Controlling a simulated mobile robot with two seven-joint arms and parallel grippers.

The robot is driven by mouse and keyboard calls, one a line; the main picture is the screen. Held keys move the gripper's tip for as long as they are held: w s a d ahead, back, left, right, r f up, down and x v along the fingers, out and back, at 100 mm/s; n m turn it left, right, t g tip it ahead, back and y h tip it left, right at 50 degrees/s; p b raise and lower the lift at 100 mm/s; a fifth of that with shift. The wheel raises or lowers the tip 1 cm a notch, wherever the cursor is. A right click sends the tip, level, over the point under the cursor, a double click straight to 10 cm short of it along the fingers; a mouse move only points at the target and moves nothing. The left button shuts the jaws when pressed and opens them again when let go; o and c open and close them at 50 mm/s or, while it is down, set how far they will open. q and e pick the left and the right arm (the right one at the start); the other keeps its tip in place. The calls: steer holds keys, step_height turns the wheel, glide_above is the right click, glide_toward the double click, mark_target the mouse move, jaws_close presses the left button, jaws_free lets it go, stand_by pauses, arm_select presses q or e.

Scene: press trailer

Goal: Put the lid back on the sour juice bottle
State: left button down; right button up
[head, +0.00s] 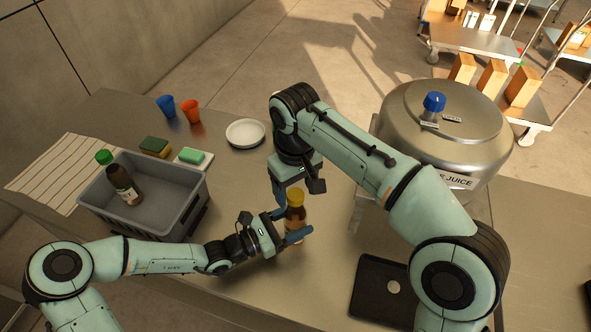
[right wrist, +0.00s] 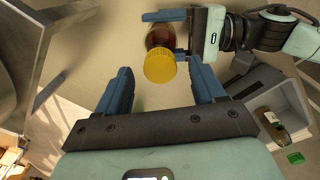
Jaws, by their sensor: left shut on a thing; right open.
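A brown bottle with a yellow lid (head: 295,198) stands upright over the table, and my left gripper (head: 287,229) is shut around its body. In the right wrist view the yellow lid (right wrist: 160,66) sits on top of the bottle (right wrist: 161,34). Whether it is fully seated cannot be told. My right gripper (head: 288,186) is open just above the lid, pointing down. In the right wrist view the lid lies between and beyond the open fingers of my right gripper (right wrist: 163,84), with no clear contact. The bottle's label is not readable.
Sponges (head: 155,146), cups (head: 191,110) and a white bowl (head: 245,133) stand behind. A big metal juice tank (head: 440,120) and a black tray (head: 375,285) are at right.

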step_height(320, 180, up, 11)
stand_by(0.4)
arm_select(q)
steer(key=shift+c, duration=0.5)
jaws_free()
steer(key=shift+a, duration=0.1)
steer(key=v, duration=1.3)
steer(key=shift+s, duration=0.15)
arm_select(e)
steer(key=shift+r, duration=0.2)
arm_select(q)
steer(key=shift+a, duration=0.1)
